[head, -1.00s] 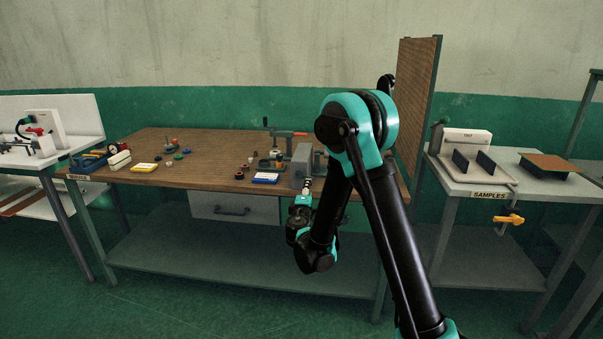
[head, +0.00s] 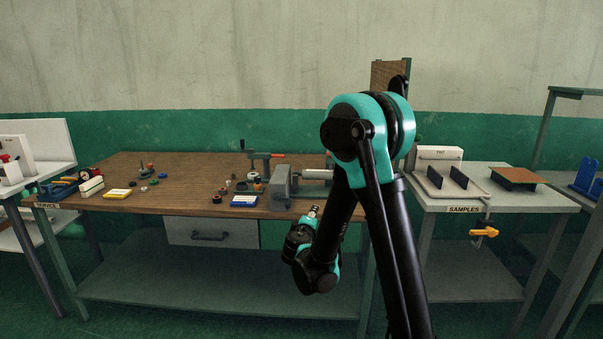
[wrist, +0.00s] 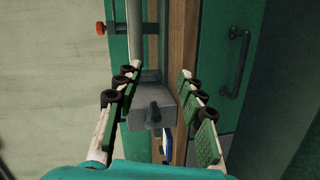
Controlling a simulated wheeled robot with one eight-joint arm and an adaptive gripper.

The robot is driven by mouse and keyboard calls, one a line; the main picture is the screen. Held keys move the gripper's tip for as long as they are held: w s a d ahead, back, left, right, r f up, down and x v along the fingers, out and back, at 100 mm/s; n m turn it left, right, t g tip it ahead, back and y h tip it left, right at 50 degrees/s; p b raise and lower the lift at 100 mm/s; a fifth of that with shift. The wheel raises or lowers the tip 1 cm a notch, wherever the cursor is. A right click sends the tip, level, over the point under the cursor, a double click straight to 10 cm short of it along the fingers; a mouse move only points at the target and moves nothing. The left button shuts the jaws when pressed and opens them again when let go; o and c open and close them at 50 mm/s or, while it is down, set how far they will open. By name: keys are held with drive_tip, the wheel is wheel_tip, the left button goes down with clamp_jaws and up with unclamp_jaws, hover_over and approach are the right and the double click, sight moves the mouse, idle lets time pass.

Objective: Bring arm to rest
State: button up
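My arm rises in front of the workbench in the head view and bends down at the elbow, with its wrist (head: 318,270) low before the bench's front edge. In the wrist view my gripper (wrist: 158,70) is open, its two padded fingers spread apart with nothing held between them. A grey vise body with a black knob (wrist: 153,112) shows beyond and between the fingers. In the head view most of the gripper is hard to make out; only a small pale tip shows above the wrist.
The wooden workbench (head: 190,200) holds a grey vise (head: 282,188), a blue-and-white box (head: 244,201), a yellow-and-white box (head: 118,194) and small parts. A samples table (head: 540,200) stands at right, with an orange clamp (head: 484,232) at its edge. A drawer handle (wrist: 236,62) is near the gripper's right.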

drive_tip(key=s+d+f+m+g+h, duration=0.15)
drive_tip(key=s+d+m+g, duration=0.25)
drive_tip(key=s+d, duration=0.45)
drive_tip(key=s+d+f+m+g, duration=0.3)
drive_tip(key=s+d+m, duration=0.2)
drive_tip(key=s+d, duration=0.3)
drive_tip(key=s+f+m+g+y, duration=0.2)
drive_tip(key=s, duration=0.6)
drive_tip(key=s+f+m+g+y, duration=0.2)
drive_tip(key=s+f+y, duration=0.1)
drive_tip(key=s, duration=0.5)
drive_tip(key=shift+s+d+m, duration=0.2)
drive_tip(key=shift+s+m, duration=0.1)
